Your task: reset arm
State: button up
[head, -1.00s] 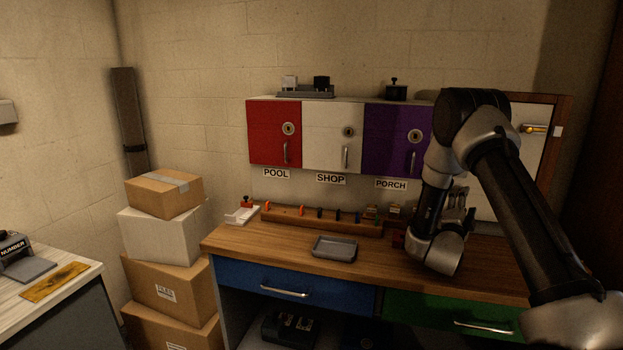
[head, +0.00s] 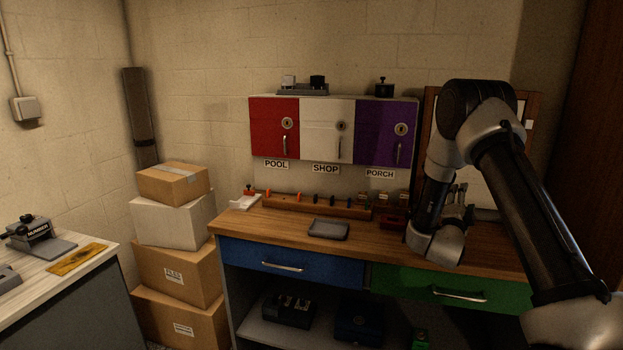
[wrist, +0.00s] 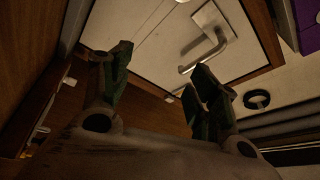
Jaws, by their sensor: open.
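My arm is folded on the right side of the head view, above the right part of the workbench (head: 370,234). My gripper (head: 462,196) shows small and partly hidden behind my wrist link, pointing up in front of a wood-framed white panel. In the wrist view my gripper (wrist: 158,92) has its two fingers spread wide apart with nothing between them. Beyond the fingers, the wrist view shows a pale panel with a metal handle (wrist: 208,53) in a brown frame.
Red, white and purple cabinets (head: 328,130) hang on the wall above a wooden key rack (head: 320,208). A grey tray (head: 328,230) lies on the bench. Stacked boxes (head: 178,255) stand left of it. A pale table (head: 62,285) is at the far left.

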jog(key=a+r+n+g+y, duration=0.1)
jog(key=a+r+n+y, duration=0.4)
jog(key=r, duration=0.4)
jog(key=s+a+r+n+g+y, duration=0.3)
jog(key=s+a+r+n+y, duration=0.15)
jog(key=s, duration=0.35)
jog(key=s+a+n+g+y, duration=0.1)
jog(key=s+n+g, duration=0.7)
jog(key=s, duration=2.8)
jog(key=shift+r+n+g+y, duration=0.15)
jog(key=shift+n+g+y, duration=0.35)
jog(key=shift+n, duration=0.75)
